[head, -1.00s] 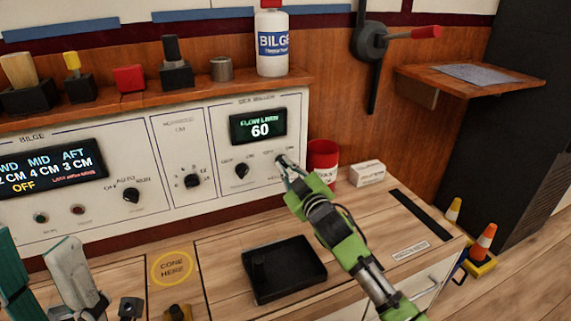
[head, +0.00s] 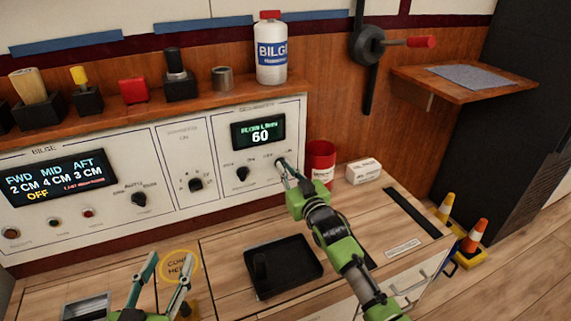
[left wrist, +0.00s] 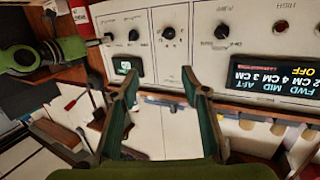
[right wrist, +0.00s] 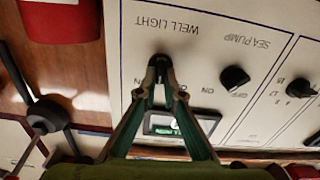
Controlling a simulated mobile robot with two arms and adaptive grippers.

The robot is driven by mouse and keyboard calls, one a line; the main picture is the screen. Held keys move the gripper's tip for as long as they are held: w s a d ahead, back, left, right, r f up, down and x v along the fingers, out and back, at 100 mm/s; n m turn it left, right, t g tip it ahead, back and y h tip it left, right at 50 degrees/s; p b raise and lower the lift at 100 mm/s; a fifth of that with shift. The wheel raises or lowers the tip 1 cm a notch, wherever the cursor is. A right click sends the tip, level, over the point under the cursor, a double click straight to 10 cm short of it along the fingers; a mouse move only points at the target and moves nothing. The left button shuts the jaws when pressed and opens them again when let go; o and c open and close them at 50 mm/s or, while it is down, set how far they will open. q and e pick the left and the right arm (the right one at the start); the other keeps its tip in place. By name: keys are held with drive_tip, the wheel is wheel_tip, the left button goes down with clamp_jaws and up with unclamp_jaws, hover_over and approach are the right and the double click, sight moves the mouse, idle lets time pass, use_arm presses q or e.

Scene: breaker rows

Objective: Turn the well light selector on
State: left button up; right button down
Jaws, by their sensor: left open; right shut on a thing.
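The well light selector (right wrist: 160,62) is a small black knob under the upside-down WELL LIGHT label in the right wrist view. My right gripper (right wrist: 161,72) is shut on it, with a fingertip on each side. In the head view my right gripper (head: 281,164) reaches the right end of the white panel (head: 215,198) and hides most of the knob. Which way the knob points is hard to tell. My left gripper (head: 168,260) is open and empty above the front left of the counter; its spread fingers also show in the left wrist view (left wrist: 160,75).
The sea pump knob (right wrist: 234,78) sits beside the selector. A red can (head: 320,163) and a white box (head: 363,171) stand close to my right arm. A black tray (head: 310,285) lies on the counter.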

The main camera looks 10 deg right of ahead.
use_arm(q)
drive_tip(key=s+a+f+g+y+p, duration=0.1)
drive_tip(key=s+a+f+g+p, duration=0.1)
drive_tip(key=s+f+g, duration=0.4)
drive_tip(key=s+a+f+g+y+p, duration=0.2)
drive_tip(key=s+a+f+g, duration=0.3)
drive_tip(key=s+f, duration=0.5)
drive_tip(key=s+g, duration=0.1)
drive_tip(key=s, duration=0.1)
drive_tip(key=shift+s+f+n+g+y+p, duration=0.25)
drive_tip(key=shift+s+n+g+y+p, duration=0.05)
drive_tip(key=shift+s+g, duration=0.1)
use_arm(e)
drive_tip(key=m, duration=0.8)
drive_tip(key=shift+d+f+m, duration=0.2)
drive_tip(key=shift+m, duration=0.2)
drive_tip(key=c, duration=2.2)
unclamp_jaws()
drive_tip(key=shift+o, duration=0.2)
drive_tip(key=s+d, duration=0.2)
drive_tip(key=s, duration=0.9)
drive_tip(key=shift+s+d, duration=0.2)
drive_tip(key=shift+s, duration=0.2)
